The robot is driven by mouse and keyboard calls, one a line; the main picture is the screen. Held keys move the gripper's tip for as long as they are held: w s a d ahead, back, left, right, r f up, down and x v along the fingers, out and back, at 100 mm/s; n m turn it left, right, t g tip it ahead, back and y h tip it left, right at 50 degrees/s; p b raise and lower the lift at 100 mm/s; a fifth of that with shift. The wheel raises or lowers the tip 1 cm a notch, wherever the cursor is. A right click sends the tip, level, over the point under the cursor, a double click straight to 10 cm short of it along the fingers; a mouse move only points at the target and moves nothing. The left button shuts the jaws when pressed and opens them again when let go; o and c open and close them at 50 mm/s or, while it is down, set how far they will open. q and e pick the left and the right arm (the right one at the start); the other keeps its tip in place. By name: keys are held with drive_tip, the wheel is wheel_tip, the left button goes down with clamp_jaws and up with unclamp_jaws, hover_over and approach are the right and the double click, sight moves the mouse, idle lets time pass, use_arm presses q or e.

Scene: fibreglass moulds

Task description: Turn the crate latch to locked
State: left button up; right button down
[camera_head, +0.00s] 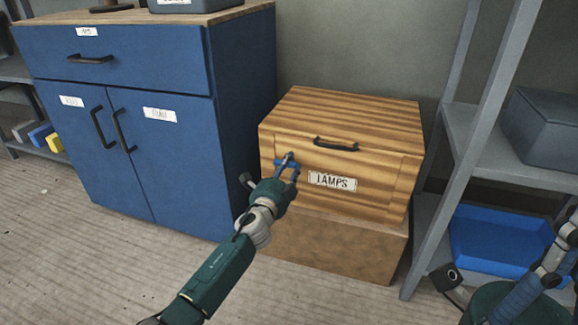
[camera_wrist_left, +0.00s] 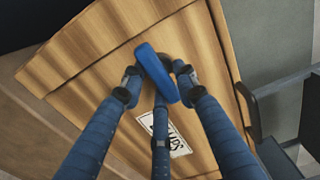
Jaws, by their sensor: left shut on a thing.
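The wooden crate (camera_head: 385,180) with a LAMPS label (camera_head: 332,181) stands in front of me, closed at the top. Its blue latch (camera_head: 278,163) is on the upper left of the front face. The latch also shows as a rounded blue bar in the left wrist view (camera_wrist_left: 155,70). My left gripper (camera_head: 289,160) is shut on the latch, with fingertips on both sides of the bar. The fingers partly hide the latch, and no locked mark can be made out. My right gripper (camera_head: 566,232) is partly in view at the lower right edge, away from the crate; its jaw opening is unclear.
A black handle (camera_head: 336,145) sits on the crate front, right of the latch. A blue cabinet (camera_head: 180,150) stands close on the left. A grey shelf rack (camera_head: 480,130) with a blue tray (camera_head: 490,245) is on the right. The floor in front is clear.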

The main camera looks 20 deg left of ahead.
use_arm(q)
drive_tip(key=shift+d+m, duration=0.1)
drive_tip(key=shift+m, duration=0.2)
drive_tip(key=o, duration=1)
drive_tip(key=s, duration=1.2)
drive_tip(key=shift+a, duration=0.2)
